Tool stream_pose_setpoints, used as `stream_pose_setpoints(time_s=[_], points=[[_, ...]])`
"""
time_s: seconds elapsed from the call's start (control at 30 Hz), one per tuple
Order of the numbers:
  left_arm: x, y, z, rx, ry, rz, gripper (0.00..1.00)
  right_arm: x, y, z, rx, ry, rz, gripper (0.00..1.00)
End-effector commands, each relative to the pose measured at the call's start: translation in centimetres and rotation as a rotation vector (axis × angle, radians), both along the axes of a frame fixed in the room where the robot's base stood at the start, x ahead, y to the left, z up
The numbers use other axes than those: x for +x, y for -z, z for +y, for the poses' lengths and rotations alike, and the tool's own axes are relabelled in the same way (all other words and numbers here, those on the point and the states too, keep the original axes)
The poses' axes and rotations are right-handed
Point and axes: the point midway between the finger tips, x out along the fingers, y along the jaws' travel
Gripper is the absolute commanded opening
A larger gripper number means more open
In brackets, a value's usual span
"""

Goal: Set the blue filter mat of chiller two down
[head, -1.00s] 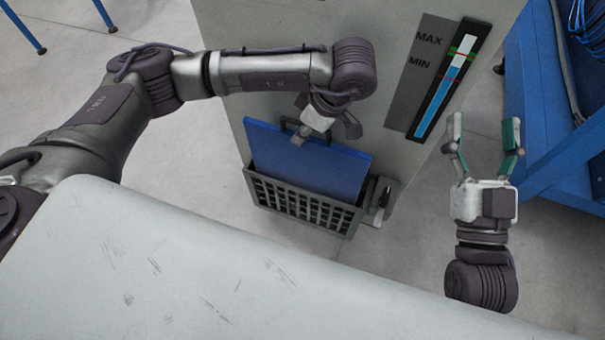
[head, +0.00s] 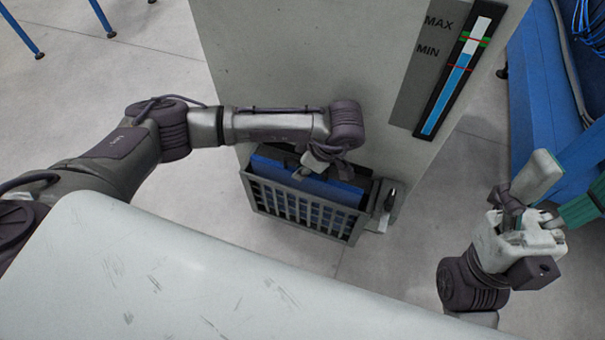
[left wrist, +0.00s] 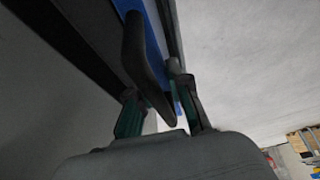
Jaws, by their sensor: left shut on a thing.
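The blue filter mat (head: 275,168) stands mostly inside a dark slatted basket (head: 362,218) on the front of the grey chiller (head: 290,70). Only its upper strip shows above the rim; its lower part shows through the slats. My left gripper (head: 322,170) is at the mat's top edge, shut on its dark handle. In the left wrist view the fingers (left wrist: 155,88) close around the dark handle (left wrist: 140,55), with the blue mat (left wrist: 157,35) behind it. Whether the mat touches the basket floor is hidden. My right gripper (head: 568,182) is at the right, open and empty.
A level gauge (head: 455,80) marked MAX and MIN is on the chiller, right of the basket. A small dark item in a holder (head: 385,205) sits at the basket's right side. Blue framework (head: 540,110) stands at the right.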

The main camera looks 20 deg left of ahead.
Motion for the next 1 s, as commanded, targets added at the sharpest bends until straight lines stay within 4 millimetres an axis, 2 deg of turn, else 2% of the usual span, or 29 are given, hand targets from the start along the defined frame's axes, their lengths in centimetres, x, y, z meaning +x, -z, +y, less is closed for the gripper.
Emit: stream_pose_setpoints(time_s=[0.03, 0.1, 0.47, 0.5, 0.63, 1.0], points=[[-0.1, 1.3, 0.0, 0.001, -0.001, 0.003, 0.0, 0.1, 0.7, 0.0, -0.001, 0.0, 0.003, 0.72], [0.0, 2.1, 0.0, 0.0, 0.0, 0.001, 0.0, 0.1, 1.0, 0.0, -0.001, 0.0, 0.004, 0.72], [0.0, 2.5, 0.0, 0.0, -0.001, 0.0, 0.0, 0.1, 1.2, 0.0, -0.002, 0.001, 0.005, 0.72], [0.0, 2.5, 0.0, 0.0, 0.0, 0.0, 0.21, 0.1, 1.1, 0.0, -0.002, 0.001, 0.005, 0.72], [0.0, 2.4, 0.0, 0.0, 0.0, 0.001, 0.43, 0.1, 1.1, 0.0, -0.002, 0.0, 0.006, 0.72], [0.0, 1.9, 0.0, -0.001, -0.001, 0.0, 0.43, 0.1, 0.7, 0.0, -0.002, 0.0, 0.006, 0.72]])
